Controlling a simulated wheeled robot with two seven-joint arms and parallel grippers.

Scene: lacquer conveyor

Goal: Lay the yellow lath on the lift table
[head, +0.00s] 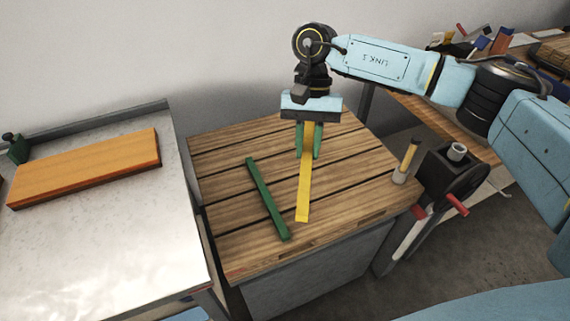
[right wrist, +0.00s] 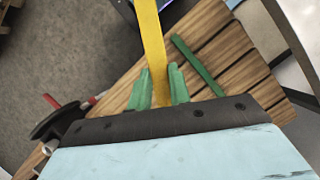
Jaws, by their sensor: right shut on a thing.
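The yellow lath (head: 304,190) is a long flat strip over the slatted wooden top of what looks like the lift table (head: 222,152). My right gripper (head: 308,156) is shut on the lath near its far end, with a green finger on either side. The lath's free end points toward the front of the table. In the right wrist view the lath (right wrist: 152,40) runs from between the fingers up out of the frame. I cannot tell whether it touches the wood. My left gripper is not in view.
A green lath (head: 267,198) lies on the wood just left of the yellow one. An orange board (head: 90,168) lies on the metal table (head: 110,245) at left. A yellow-topped post (head: 405,162) and a dark device with red handles (head: 452,176) stand at the right edge.

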